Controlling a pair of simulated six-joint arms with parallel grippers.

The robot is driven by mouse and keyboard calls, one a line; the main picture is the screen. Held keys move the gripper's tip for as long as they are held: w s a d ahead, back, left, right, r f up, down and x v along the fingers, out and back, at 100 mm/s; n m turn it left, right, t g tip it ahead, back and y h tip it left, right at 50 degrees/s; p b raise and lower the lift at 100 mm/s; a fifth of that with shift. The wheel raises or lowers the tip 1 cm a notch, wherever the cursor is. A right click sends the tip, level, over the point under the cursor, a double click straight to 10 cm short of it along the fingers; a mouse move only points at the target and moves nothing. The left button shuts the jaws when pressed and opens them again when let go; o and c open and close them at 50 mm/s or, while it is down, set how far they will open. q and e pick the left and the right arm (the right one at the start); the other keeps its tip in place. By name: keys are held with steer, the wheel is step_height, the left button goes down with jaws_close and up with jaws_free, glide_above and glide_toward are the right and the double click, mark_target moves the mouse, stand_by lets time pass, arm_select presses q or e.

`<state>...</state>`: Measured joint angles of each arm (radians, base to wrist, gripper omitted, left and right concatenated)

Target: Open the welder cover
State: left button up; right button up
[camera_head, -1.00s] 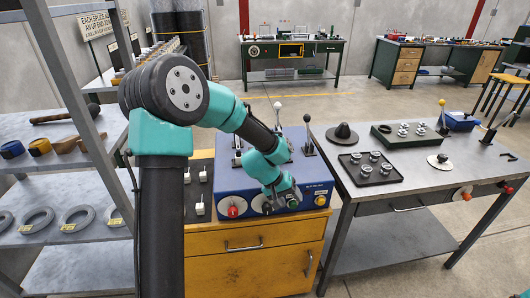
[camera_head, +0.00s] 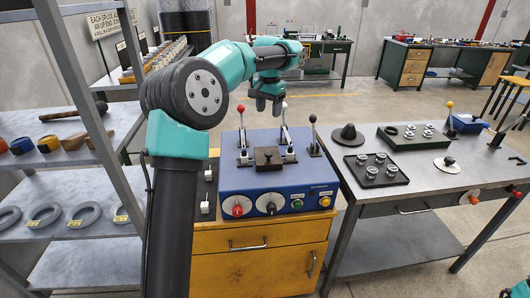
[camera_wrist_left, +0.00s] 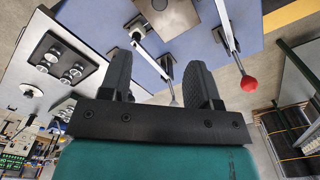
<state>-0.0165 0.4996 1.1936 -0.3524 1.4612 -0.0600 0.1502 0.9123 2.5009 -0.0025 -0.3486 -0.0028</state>
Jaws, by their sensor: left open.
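The blue welder (camera_head: 245,180) stands on a yellow cabinet, with knobs and buttons on its front. A dark brown block with a small knob (camera_head: 268,158) sits on its top and looks closed; its plate also shows at the top of the left wrist view (camera_wrist_left: 170,14). A red-tipped lever (camera_head: 241,109) and a pale-tipped lever (camera_head: 284,105) stand up on either side behind it. My left gripper (camera_head: 266,108) is open and empty, pointing down above the rear of the welder. Its fingers show apart in the wrist view (camera_wrist_left: 160,80). My right gripper is out of view.
A third lever (camera_head: 312,118) stands at the welder's right edge. A metal shelf rack (camera_head: 90,175) stands at the left.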

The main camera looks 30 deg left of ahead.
mark_target(269, 153)
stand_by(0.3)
arm_select(q)
step_height(269, 153, down, 18)
steer(key=shift+r, duration=0.25)
stand_by(0.4)
jaws_close()
stand_by(0.5)
